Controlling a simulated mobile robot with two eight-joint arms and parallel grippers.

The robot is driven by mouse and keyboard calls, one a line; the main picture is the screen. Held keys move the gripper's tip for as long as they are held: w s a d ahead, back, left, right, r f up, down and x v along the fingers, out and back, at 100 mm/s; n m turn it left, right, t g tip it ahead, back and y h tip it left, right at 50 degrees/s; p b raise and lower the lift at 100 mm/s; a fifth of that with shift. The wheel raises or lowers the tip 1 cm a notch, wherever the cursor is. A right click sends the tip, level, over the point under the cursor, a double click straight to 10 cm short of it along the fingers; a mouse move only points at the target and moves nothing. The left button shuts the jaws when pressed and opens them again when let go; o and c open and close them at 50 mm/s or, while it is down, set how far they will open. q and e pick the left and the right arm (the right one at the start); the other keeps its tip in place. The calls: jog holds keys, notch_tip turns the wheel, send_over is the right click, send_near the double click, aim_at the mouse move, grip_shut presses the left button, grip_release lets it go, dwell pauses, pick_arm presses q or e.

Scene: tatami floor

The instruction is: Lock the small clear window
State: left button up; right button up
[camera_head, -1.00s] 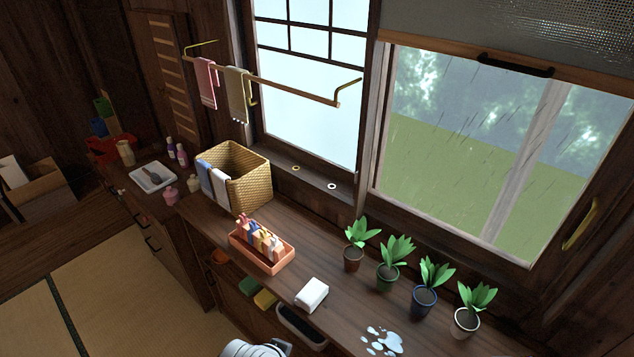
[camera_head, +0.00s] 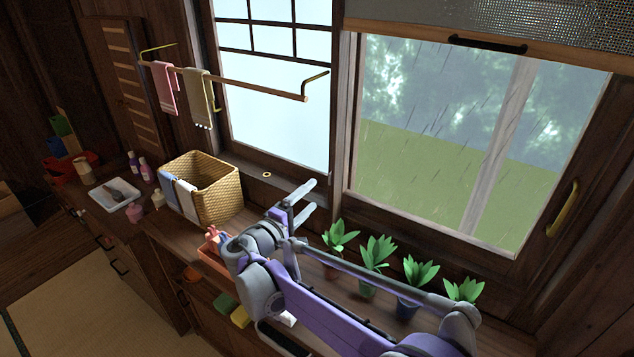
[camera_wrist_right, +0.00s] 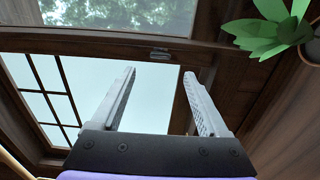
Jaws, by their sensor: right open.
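The clear window (camera_head: 430,130) is at the right in the head view, with rain, trees and grass showing through it. A yellow curved handle (camera_head: 563,210) is on its right frame. My right gripper (camera_head: 311,196) is open and empty, above the counter near the lower left corner of that window. In the wrist view its two fingers (camera_wrist_right: 160,73) are spread apart. A small metal piece (camera_wrist_right: 160,54) on a dark wooden frame rail shows just beyond the fingertips. I cannot tell whether it is the lock. My left gripper is not in view.
Several potted plants (camera_head: 376,252) stand below the clear window, close to my right arm. A wicker basket (camera_head: 222,195) and a towel rail (camera_head: 250,85) are to the left. A brass ring (camera_head: 267,175) lies on the sill.

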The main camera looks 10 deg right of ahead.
aim_at(329, 180)
jog(key=x, duration=0.9)
